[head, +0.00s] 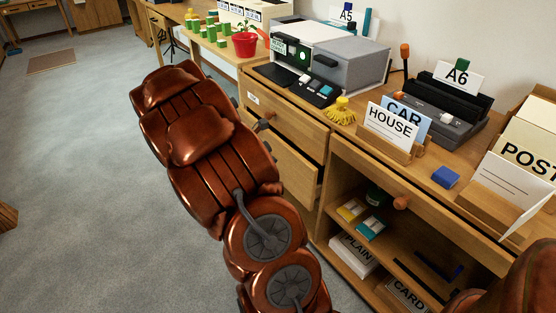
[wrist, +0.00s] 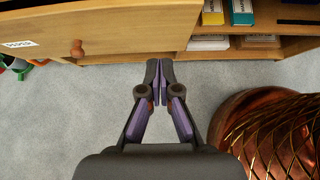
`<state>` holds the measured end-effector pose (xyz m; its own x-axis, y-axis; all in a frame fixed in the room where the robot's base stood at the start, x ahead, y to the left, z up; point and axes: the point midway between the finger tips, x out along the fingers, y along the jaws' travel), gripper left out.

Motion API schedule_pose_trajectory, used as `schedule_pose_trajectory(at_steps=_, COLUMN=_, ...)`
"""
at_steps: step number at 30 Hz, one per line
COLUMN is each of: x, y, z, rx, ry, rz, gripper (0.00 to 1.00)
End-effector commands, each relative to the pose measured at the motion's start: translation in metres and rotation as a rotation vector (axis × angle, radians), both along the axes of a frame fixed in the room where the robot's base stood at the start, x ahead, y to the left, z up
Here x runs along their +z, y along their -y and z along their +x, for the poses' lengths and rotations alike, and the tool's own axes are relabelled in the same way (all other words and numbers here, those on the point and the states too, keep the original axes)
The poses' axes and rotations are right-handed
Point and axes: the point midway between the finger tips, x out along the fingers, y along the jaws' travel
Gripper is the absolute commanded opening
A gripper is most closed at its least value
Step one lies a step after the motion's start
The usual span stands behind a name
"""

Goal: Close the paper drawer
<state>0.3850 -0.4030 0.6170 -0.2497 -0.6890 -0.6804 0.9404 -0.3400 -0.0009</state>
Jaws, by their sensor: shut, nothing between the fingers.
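The paper drawer is a light wooden front (wrist: 130,30) in the wrist view, with a round orange-brown knob (wrist: 77,48) and a small white label (wrist: 18,44) at the left. In the head view a labelled wooden drawer front (head: 285,118) shows beside my arm, partly hidden by it. How far the drawer stands out is hard to tell. My gripper (wrist: 160,64) is shut and empty, its tips by the front's lower edge, right of the knob. I cannot tell whether they touch. In the head view my arm hides most of the gripper.
Right of the drawers is an open shelf (head: 325,222) with paper stacks and small boxes. The desk top holds a printer (head: 345,62), a yellow tassel-like item (head: 342,112) and card holders (head: 390,145). Grey carpet (head: 80,180) at the left is clear.

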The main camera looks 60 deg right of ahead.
Motion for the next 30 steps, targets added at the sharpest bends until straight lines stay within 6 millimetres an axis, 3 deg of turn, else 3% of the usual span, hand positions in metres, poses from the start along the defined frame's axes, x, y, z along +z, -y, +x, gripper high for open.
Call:
schedule_pose_trajectory(at_steps=3, x=0.008, y=-0.008, z=0.004, rx=0.003, ry=0.002, rz=0.000, gripper=0.00)
schedule_pose_trajectory(at_steps=8, x=0.009, y=-0.010, z=0.009, rx=0.008, ry=-0.007, rz=-0.004, gripper=0.16)
schedule_pose_trajectory(at_steps=20, x=-0.035, y=0.022, z=0.067, rx=0.082, ry=-0.154, rz=-0.092, gripper=0.57)
schedule_pose_trajectory(at_steps=30, x=-0.078, y=0.050, z=0.117, rx=0.126, ry=-0.274, rz=-0.213, gripper=0.59)
